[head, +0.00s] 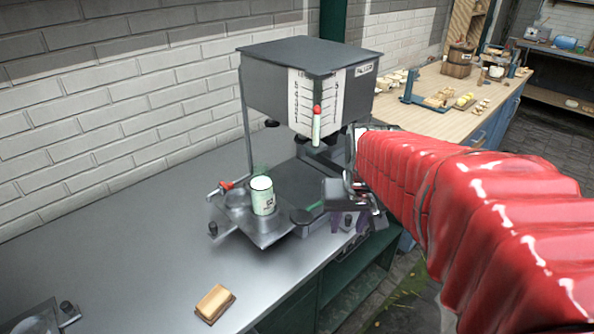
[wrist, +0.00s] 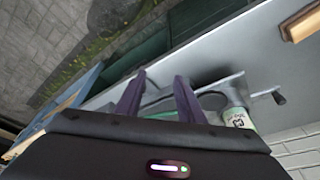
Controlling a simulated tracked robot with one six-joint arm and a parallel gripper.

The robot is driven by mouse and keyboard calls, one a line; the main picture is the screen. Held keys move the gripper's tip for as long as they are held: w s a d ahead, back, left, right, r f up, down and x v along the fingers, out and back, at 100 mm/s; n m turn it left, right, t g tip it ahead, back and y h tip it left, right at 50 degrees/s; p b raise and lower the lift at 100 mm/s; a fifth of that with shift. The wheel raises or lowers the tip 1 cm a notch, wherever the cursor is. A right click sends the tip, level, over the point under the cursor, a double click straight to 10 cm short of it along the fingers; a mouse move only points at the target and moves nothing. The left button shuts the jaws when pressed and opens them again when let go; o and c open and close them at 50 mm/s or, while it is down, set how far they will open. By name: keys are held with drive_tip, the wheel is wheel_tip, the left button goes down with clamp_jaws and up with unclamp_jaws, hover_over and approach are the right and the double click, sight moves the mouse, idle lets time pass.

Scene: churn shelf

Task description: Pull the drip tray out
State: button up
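A shallow metal tray (head: 268,238), which looks like the drip tray, projects from the front of the grey machine (head: 270,90) on the steel counter. A pale green and white can (head: 264,198) stands on it; the can also shows in the wrist view (wrist: 238,119). My gripper (head: 347,227) is low at the right front of the machine, right of the tray and near the counter edge. In the wrist view, its two purple fingers (wrist: 158,95) are apart. A grey-green strip shows behind the gap between them; I cannot tell whether they touch it.
A block on a small board (head: 215,303) lies near the counter's front edge. A red-handled tap (head: 228,185) is left of the can. Another metal tray (head: 42,320) is at the lower left. A wooden bench (head: 430,115) with items stands behind.

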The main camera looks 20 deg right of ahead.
sight(349, 217)
drive_tip(key=w+d+r, duration=0.2)
drive_tip(key=w+d, duration=0.4)
drive_tip(key=shift+d+t+h, duration=0.15)
drive_tip(key=shift+t+h, duration=0.15)
drive_tip(key=shift+t, duration=0.1)
drive_tip(key=shift+w+f, duration=0.1)
drive_tip(key=x, duration=1.3)
drive_tip(key=shift+w+f, duration=0.1)
drive_tip(key=shift+f, duration=0.2)
drive_tip(key=shift+c, duration=0.5)
clamp_jaws()
